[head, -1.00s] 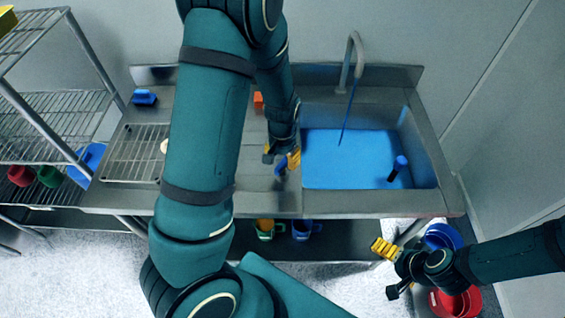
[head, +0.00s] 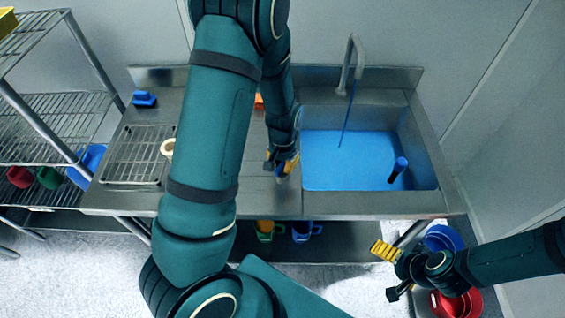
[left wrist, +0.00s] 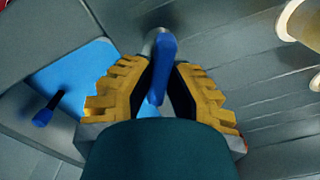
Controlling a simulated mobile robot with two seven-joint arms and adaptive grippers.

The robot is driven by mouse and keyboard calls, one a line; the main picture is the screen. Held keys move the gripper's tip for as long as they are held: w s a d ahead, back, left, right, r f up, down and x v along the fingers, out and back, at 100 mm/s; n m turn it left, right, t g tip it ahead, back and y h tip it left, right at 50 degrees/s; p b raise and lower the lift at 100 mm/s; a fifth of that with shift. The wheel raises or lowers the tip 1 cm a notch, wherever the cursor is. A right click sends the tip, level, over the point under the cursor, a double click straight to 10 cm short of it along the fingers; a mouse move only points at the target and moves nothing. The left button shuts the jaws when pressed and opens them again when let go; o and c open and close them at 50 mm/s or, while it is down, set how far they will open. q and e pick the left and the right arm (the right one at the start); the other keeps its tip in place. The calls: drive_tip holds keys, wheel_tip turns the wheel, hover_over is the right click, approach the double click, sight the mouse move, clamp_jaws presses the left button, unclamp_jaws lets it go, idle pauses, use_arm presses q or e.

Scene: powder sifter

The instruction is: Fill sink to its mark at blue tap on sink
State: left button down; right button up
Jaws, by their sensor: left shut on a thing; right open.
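The steel sink (head: 425,140) holds a pool of blue liquid (head: 345,160). A thin blue stream (head: 347,115) falls into it from the grey curved spout (head: 358,55). A dark blue peg (head: 398,168) stands up out of the liquid. I cannot make out a level mark. My left gripper (head: 283,165) is at the sink's left edge, low by the counter. In the left wrist view its yellow fingers are shut on a blue tap lever (left wrist: 162,60); the lever's base is partly hidden. My right gripper (head: 388,270) is open and empty, below and in front of the sink's right side.
A wire drying rack (head: 135,155) and a blue block-like item (head: 144,99) are on the left counter. A white ring (head: 168,147) is partly behind my arm. Green-yellow (head: 265,230) and blue (head: 303,230) mugs sit below. Blue (head: 440,237) and red (head: 465,305) buckets stand near my right gripper.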

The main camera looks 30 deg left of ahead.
use_arm(q)
drive_tip(key=shift+n, duration=0.3)
drive_tip(key=shift+s+n+p, duration=0.1)
drive_tip(key=shift+n+p, duration=0.55)
drive_tip(key=shift+n, duration=2.15)
drive_tip(key=shift+f, duration=0.1)
drive_tip(key=c, duration=0.9)
unclamp_jaws()
wheel_tip(320, 180, up, 12)
drive_tip(key=shift+r, duration=0.1)
